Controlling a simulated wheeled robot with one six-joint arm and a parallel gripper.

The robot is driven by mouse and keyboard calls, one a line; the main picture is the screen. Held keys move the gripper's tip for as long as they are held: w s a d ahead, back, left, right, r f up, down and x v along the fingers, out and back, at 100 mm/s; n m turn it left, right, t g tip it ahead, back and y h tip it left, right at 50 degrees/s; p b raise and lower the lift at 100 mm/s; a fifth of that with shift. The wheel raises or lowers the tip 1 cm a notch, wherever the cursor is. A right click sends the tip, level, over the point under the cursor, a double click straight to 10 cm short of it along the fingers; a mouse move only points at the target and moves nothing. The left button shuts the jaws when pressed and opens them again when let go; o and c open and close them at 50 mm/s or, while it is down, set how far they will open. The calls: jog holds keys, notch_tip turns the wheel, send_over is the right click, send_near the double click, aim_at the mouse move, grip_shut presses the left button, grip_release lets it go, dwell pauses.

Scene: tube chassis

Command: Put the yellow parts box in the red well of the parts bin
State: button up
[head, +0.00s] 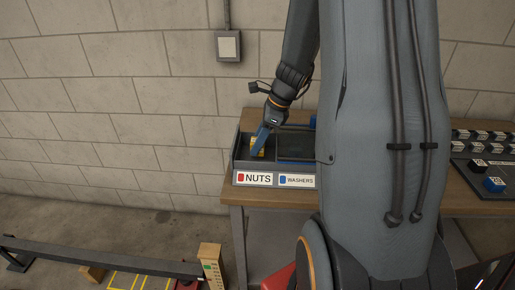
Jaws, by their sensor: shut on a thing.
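The parts bin (236,158) is a dark grey tray on the workbench, in the middle of the head view. Its left well has a front label reading NUTS with a red mark; the well beside it has a label reading WASHERS with a blue mark. My gripper (260,143), with blue fingers, points down into the left well. It is shut on the yellow parts box (257,152), which is small and partly hidden by the fingers. I cannot tell whether the box touches the well floor. My arm's body hides the bin's right part.
The wooden workbench (229,189) carries the bin. To the right, a dark tray (460,166) holds several small blocks, one blue (494,184). A block wall with a switch box (229,46) stands behind. A low grey rail (100,257) and a wooden post (211,262) stand on the floor at left.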

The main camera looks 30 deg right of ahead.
jog(key=shift+f, duration=1.35)
jog(key=shift+f, duration=0.15)
jog(key=o, duration=1.1)
jog(key=shift+d+r, duration=0.1)
jog(key=shift+r, duration=0.4)
jog(key=b+v, duration=0.2)
jog(key=v, duration=0.8)
jog(key=s+a+f+n+h, duration=0.1)
jog(key=s+a+f+n, duration=0.1)
jog(key=s+a+n, duration=0.4)
jog(key=s+a+f+n+g+h, duration=0.1)
jog(key=s+a+f+n+h, duration=0.1)
jog(key=s+a+n, duration=0.5)
jog(key=a+f+n, duration=0.1)
jog(key=a+n, duration=0.4)
jog(key=n, duration=0.6)
jog(key=shift+a+f+n+h, duration=0.2)
jog(key=shift+f+n+h, duration=0.1)
jog(key=shift+n, duration=0.1)
